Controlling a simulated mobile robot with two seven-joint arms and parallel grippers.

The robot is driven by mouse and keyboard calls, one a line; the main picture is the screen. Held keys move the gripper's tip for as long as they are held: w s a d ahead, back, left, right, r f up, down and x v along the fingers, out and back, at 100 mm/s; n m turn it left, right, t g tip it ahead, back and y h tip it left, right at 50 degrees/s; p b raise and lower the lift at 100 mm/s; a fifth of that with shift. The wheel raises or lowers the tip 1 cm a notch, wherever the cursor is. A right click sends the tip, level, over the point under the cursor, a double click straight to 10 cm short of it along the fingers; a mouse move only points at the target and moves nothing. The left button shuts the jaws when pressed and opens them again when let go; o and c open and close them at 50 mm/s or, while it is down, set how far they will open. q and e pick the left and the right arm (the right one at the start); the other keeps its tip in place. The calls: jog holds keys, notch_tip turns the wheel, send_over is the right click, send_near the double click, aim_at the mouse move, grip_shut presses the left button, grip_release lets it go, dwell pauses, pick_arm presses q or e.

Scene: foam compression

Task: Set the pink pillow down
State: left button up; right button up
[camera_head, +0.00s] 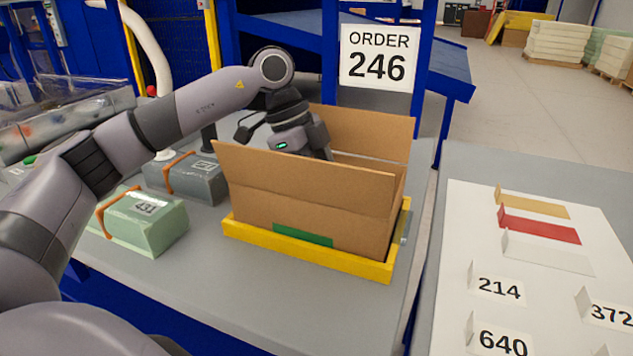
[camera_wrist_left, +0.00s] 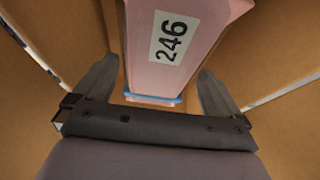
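The pink pillow (camera_wrist_left: 180,50) shows in the left wrist view with a white 246 label and a blue strip at its near end. It lies inside the cardboard box, between brown walls. My left gripper (camera_wrist_left: 160,66) is open, with one finger on each side of the pillow and a visible gap to it. In the head view my left gripper (camera_head: 322,153) reaches down into the open cardboard box (camera_head: 310,195), whose front wall hides the pillow and fingertips. My right gripper is not in view.
The box sits in a yellow tray (camera_head: 300,252) on a grey table. A green package (camera_head: 140,222) and a grey package (camera_head: 187,178) lie left of it. An ORDER 246 sign (camera_head: 378,58) stands behind. A card-covered side table (camera_head: 540,265) is at right.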

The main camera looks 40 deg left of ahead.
pick_arm(q)
jog(key=shift+r, duration=0.1)
jog(key=p+v, duration=0.1)
jog(key=v, duration=1.1)
